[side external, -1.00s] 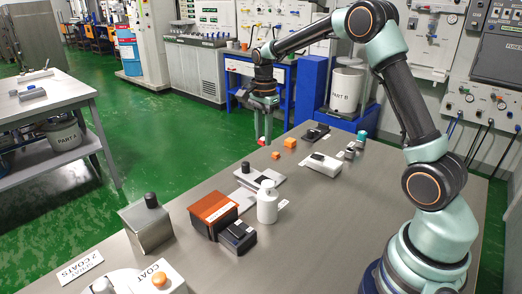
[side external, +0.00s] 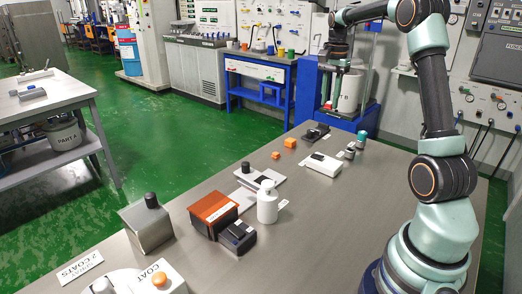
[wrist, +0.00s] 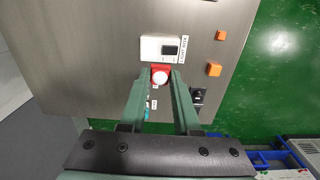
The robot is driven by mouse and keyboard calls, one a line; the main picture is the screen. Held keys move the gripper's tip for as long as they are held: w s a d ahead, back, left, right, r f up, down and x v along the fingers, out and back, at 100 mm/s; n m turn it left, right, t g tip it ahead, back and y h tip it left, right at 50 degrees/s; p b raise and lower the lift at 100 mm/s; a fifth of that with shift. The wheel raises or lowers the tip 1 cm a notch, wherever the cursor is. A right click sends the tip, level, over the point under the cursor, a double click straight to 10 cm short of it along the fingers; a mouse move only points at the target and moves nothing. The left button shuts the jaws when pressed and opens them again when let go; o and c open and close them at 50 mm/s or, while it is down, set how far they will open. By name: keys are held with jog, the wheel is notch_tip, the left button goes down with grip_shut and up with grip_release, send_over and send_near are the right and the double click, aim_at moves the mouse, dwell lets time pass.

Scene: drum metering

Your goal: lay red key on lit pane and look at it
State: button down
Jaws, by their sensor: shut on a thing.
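My gripper (side external: 329,102) is raised beyond the far end of the bench in the side view. In the wrist view its fingers (wrist: 160,77) are shut on the red key (wrist: 160,68), which carries a round white piece on its near side. In the side view the key is only a small red spot between the fingertips. A white box with a pale pane (wrist: 152,46) and a dark window lies just past the key in the wrist view, with a label beside it. The white box (side external: 318,167) on the bench in the side view looks like the same one.
Two orange cubes (side external: 290,142) (side external: 275,155) and a black device (side external: 316,132) lie near the white box. Small teal and grey pieces (side external: 361,137) stand to its right. A white bottle (side external: 267,203) and an orange-topped box (side external: 214,212) stand nearer the camera.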

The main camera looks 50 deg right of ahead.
jog(key=s+d, duration=0.3)
send_over(332, 163)
notch_tip(332, 163, down, 15)
jog(key=shift+s+r, duration=0.15)
jog(key=shift+f, duration=2.55)
jog(key=shift+f, duration=0.15)
jog(key=c, duration=0.9)
grip_release()
